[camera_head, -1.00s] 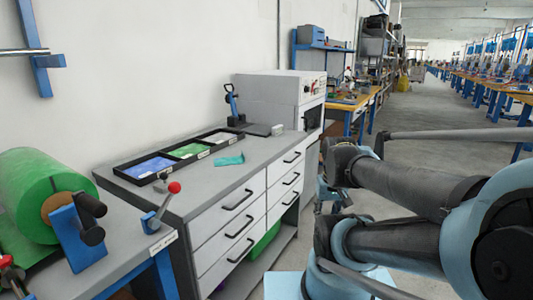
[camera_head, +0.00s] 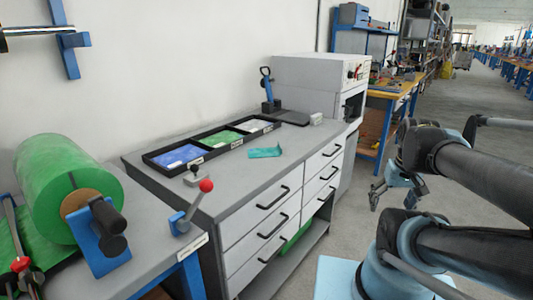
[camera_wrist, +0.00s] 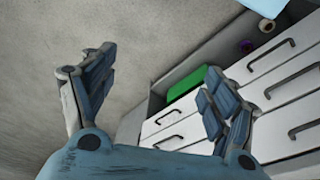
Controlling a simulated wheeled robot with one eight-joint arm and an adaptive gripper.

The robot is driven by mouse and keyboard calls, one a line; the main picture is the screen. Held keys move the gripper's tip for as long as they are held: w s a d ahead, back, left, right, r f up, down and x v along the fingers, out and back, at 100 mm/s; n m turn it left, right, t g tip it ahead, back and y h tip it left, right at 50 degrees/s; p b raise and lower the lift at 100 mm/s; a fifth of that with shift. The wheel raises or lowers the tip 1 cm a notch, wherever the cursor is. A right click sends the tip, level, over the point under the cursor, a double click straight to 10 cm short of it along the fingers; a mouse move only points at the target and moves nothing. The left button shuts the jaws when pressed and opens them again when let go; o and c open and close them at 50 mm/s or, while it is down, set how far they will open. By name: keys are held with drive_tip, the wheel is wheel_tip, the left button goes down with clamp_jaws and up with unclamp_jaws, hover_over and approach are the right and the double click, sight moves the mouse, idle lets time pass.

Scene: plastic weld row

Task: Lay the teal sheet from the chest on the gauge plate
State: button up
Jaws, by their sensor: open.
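A white drawer chest (camera_head: 262,217) with black handles stands along the wall, all its visible drawers shut. A small teal piece (camera_head: 265,152), probably the sheet, lies uneven on its grey top, near the front edge. A dark flat plate (camera_head: 287,117) lies at the far end of the top beside a blue lever stand; I cannot tell whether it is the gauge plate. My gripper (camera_head: 393,193) is open and empty over the aisle, right of the chest and apart from it. In the wrist view, its fingers (camera_wrist: 157,88) are spread, with drawer fronts to the right.
A black three-part tray (camera_head: 212,143) with blue, green and pale contents lies behind the teal piece. A green roll (camera_head: 70,190) and a red-knobbed lever (camera_head: 190,208) stand at the left. A green bin (camera_wrist: 187,84) sits on the chest's low shelf. The aisle floor is clear.

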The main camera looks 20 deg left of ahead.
sight(264, 149)
drive_tip(key=w+a+r+n+g+y, duration=0.3)
drive_tip(key=w+a+r+n, duration=1.3)
drive_tip(key=w+a+r, duration=0.4)
drive_tip(key=w+a+n+g+y, duration=0.1)
drive_tip(key=w+a+n, duration=0.4)
drive_tip(key=a, duration=0.7)
drive_tip(key=x, duration=1.1)
drive_tip(key=shift+w+a, duration=0.15)
drive_tip(key=shift+w, duration=0.05)
drive_tip(key=shift+a+x, duration=0.2)
drive_tip(key=shift+x, duration=2.5)
drive_tip(key=shift+s+r, duration=0.1)
drive_tip(key=shift+s, duration=0.05)
drive_tip(key=c, duration=1)
drive_tip(key=shift+r, duration=0.1)
drive_tip(key=shift+c, duration=0.3)
